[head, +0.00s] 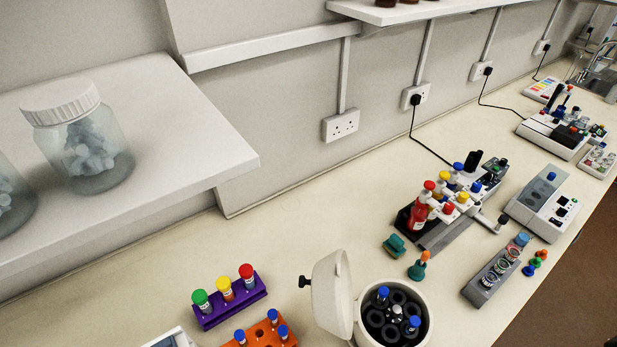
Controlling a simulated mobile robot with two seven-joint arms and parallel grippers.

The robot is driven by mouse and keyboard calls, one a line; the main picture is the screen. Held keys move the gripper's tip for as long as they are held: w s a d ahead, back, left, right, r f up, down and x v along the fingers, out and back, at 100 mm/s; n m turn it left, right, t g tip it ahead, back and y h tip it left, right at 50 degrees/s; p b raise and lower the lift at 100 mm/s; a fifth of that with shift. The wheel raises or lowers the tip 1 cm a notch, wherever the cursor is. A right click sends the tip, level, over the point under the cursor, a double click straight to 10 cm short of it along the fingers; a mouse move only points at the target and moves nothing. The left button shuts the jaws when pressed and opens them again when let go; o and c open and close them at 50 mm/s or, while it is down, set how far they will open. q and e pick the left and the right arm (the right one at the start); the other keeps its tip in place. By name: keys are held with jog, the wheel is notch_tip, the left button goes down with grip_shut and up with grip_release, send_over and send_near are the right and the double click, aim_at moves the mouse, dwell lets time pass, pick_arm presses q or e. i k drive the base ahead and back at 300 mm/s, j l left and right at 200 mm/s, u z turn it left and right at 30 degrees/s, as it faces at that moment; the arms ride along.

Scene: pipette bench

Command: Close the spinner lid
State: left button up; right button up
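The spinner (424,334) is a round white centrifuge at the bottom centre of the head view, cut off by the lower edge. Its lid (330,294) stands raised, tilted up on the left side, with a dark knob (305,282) on its outer face. The open bowl shows a dark rotor (374,318) with blue-capped tubes (382,293) in it. Neither of my grippers is in view.
A purple rack (232,309) with green, yellow and red capped tubes and an orange rack (262,333) stand left of the spinner. A white shelf (190,130) with jars (80,140) overhangs the left. Several instruments line the bench to the right.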

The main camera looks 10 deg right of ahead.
aim_at(330, 283)
jog(key=j+z, duration=0.7)
jog(key=k+j+z, duration=0.15)
jog(key=j+z, duration=0.2)
jog(key=k+l, duration=0.1)
jog(key=l, duration=0.15)
jog(key=k+l+z, duration=0.15)
jog(key=i+l, duration=0.15)
jog(key=i+l+z, duration=0.1)
jog(key=l, duration=0.3)
